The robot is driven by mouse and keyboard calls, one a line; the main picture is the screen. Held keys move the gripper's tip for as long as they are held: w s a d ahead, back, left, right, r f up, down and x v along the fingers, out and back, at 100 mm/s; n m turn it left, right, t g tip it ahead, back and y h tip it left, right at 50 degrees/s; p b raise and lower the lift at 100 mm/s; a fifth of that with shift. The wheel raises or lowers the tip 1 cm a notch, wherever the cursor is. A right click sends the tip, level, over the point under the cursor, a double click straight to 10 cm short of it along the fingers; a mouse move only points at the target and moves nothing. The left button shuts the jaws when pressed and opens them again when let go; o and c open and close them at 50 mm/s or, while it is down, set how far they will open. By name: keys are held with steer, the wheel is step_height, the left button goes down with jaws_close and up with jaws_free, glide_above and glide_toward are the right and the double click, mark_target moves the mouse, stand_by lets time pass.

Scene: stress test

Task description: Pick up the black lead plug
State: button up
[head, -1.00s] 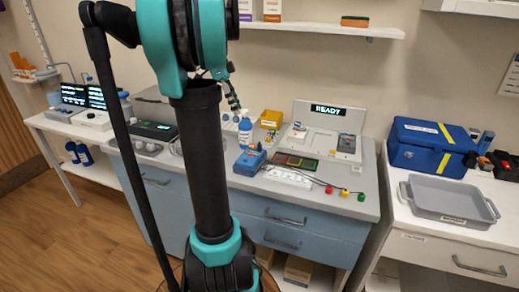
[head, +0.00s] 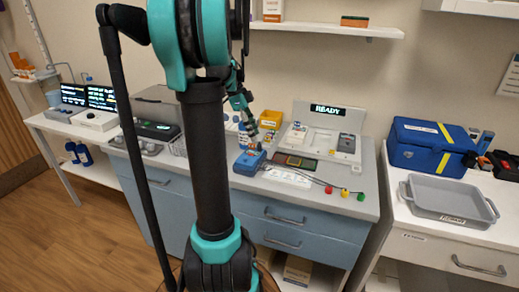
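A blue box (head: 249,161) stands on the middle counter, with thin dark leads running from it to the right. Red (head: 328,189), yellow (head: 344,193) and green (head: 361,196) plugs lie at the lead ends near the counter's front edge. I cannot make out a black plug; it may be too small or hidden. My gripper (head: 253,128) hangs above and behind the blue box, partly behind my own arm. Its fingers are small and dark here, and I cannot tell whether they are open.
A white strip (head: 287,177) and a dark tray with coloured squares (head: 295,162) lie beside the leads. A grey station with a READY display (head: 327,110) stands behind. A yellow bin (head: 270,119) is near my gripper. A grey tray (head: 440,211) and blue case (head: 428,145) are right.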

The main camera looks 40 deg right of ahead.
mark_target(259, 144)
steer(key=x, duration=0.5)
steer(key=shift+w+d, duration=0.1)
jaws_close()
